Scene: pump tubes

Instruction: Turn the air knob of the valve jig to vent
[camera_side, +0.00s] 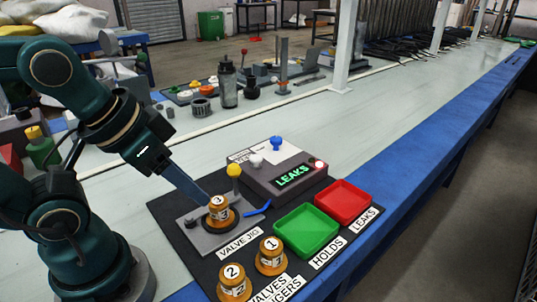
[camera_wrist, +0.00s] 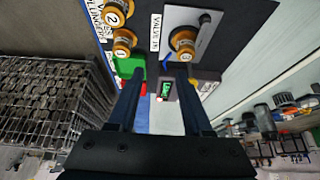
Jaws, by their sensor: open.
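The grey valve jig (camera_side: 196,240) lies on a dark mat, with orange valve 3 (camera_side: 219,210) seated upright in it. A small dark lever (camera_side: 191,218) sits on the jig's left side; a grey lever also shows on the jig in the wrist view (camera_wrist: 204,20). I cannot tell which part is the air knob. A yellow knob (camera_side: 234,171) stands behind the jig, and a blue curved piece (camera_side: 258,208) lies at its right. My gripper (camera_wrist: 160,78) is open and empty. In the side view its fingers point down toward valve 3; contact cannot be told.
A grey box (camera_side: 262,180) behind the jig shows "LEAKS" in green, with white (camera_side: 256,160) and blue (camera_side: 276,143) knobs. Green (camera_side: 306,232) and red (camera_side: 343,203) trays stand right. Valves 1 (camera_side: 270,257) and 2 (camera_side: 234,283) stand in front.

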